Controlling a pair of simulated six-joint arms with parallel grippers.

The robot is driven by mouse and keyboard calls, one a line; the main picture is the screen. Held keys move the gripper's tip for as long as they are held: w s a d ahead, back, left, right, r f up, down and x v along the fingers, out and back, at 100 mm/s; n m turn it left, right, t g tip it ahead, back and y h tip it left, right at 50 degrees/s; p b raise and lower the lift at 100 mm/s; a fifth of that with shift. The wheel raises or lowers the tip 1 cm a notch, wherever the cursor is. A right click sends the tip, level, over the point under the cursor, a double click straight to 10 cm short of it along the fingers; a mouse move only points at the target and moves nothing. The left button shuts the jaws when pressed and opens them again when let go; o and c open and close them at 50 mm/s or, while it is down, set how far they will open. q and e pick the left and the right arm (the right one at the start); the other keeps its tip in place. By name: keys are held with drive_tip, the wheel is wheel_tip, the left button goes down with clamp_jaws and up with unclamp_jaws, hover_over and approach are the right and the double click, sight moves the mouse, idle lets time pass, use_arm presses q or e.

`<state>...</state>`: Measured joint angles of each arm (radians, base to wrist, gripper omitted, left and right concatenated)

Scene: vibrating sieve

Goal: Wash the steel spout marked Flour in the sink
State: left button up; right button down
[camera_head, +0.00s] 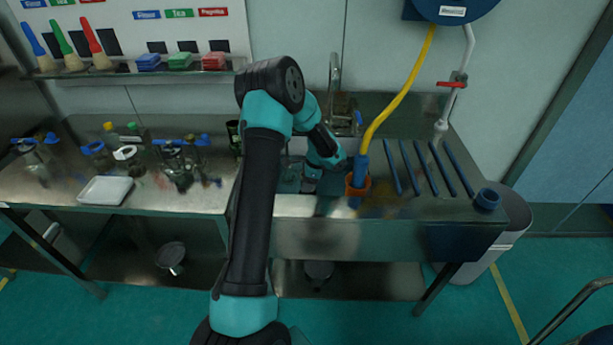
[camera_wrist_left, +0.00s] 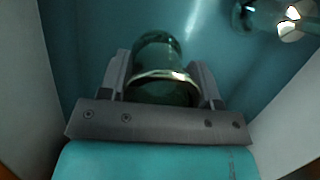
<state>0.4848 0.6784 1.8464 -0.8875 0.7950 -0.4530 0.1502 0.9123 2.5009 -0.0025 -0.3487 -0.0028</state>
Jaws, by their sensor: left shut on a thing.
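My left gripper (camera_head: 312,178) reaches down into the sink area, with my arm hiding much of the basin. In the left wrist view the gripper (camera_wrist_left: 160,78) is shut on a shiny round steel piece with a bright rim, seemingly the steel spout (camera_wrist_left: 162,90). No Flour marking can be read on it. Teal surfaces surround it or reflect in it. The steel tap (camera_head: 334,75) stands behind the sink. My right gripper is not in view.
A yellow hose (camera_head: 402,86) runs down to a blue nozzle in an orange holder (camera_head: 358,186), close right of the gripper. Blue bars (camera_head: 432,168) lie on the right drainboard. Bottles and a white tray (camera_head: 105,190) stand left. A shiny piece (camera_wrist_left: 288,22) shows at the wrist view's upper right.

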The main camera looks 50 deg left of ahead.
use_arm(q)
drive_tip(key=shift+f, duration=2.1)
drive_tip(key=shift+r, duration=0.1)
